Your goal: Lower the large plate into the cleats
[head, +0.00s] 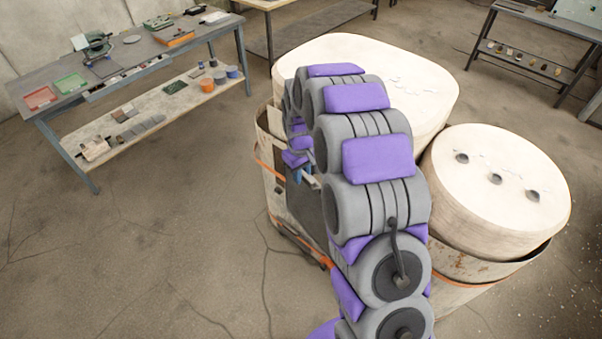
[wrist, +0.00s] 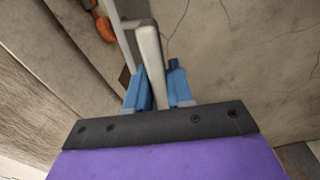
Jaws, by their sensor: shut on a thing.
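My gripper (wrist: 157,82) has two blue fingers in the wrist view, closed on either side of a pale upright bar (wrist: 149,50). In the head view my gripper (head: 304,173) shows as a small blue patch left of my arm. A dark grey flat panel (head: 306,208), seemingly the large plate, stands roughly upright below it, against the side of the pale container. The pale bar appears to be its handle. My arm hides the panel's right side. An orange fitting (head: 325,262) shows near the panel's lower edge, possibly a cleat. I cannot tell whether they touch.
A large pale container (head: 425,85) stands behind my arm, and a round one (head: 500,190) with holes in its top stands to the right. A workbench (head: 130,60) with tools is at the upper left. The floor at left is clear.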

